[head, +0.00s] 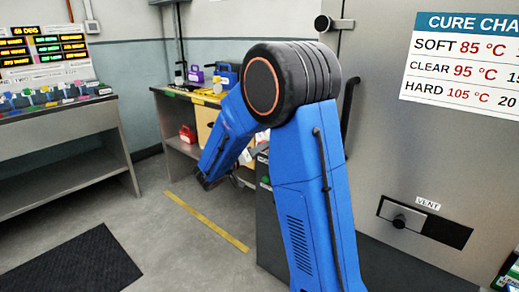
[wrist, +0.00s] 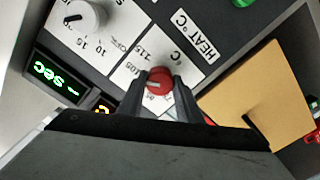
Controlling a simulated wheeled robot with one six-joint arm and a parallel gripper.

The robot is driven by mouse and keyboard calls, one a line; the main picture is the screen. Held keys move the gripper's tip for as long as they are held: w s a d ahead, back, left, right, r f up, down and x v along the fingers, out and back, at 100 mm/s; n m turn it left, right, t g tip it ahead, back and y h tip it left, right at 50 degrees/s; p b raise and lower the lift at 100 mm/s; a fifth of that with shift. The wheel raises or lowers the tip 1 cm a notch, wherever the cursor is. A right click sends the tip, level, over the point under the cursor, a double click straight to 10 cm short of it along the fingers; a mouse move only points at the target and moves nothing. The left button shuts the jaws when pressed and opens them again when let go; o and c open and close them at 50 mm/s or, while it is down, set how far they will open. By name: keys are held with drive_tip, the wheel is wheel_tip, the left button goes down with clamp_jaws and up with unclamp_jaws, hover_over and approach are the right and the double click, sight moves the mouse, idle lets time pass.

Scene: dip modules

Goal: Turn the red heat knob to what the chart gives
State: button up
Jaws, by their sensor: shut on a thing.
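The red heat knob (wrist: 159,82) shows in the wrist view, on a dark panel beside a white label reading HEAT °C (wrist: 196,36). My gripper (wrist: 158,92) is shut on the knob, one dark finger on each side. The fingers hide part of the dial scale around it; a 115 mark and a few other numbers show. The cure chart (head: 462,60) is at the upper right of the head view. It reads SOFT 85 °C, CLEAR 95 °C and HARD 105 °C. In the head view my blue arm reaches down and hides the knob.
A white-grey knob (wrist: 85,14) with its own scale and a green "sec" display (wrist: 58,82) sit near the heat knob. A tan panel (wrist: 258,95) is to the right. In the head view a vent slider (head: 399,221) is on the metal cabinet, and a workbench (head: 180,146) stands behind my arm.

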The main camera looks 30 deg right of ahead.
drive_tip(key=shift+s+f, duration=0.1)
drive_tip(key=shift+f, duration=0.05)
drive_tip(key=o, duration=1)
drive_tip(key=shift+o, duration=0.2)
drive_tip(key=shift+a, duration=0.1)
drive_tip(key=v, duration=1.7)
drive_tip(key=shift+a, duration=0.1)
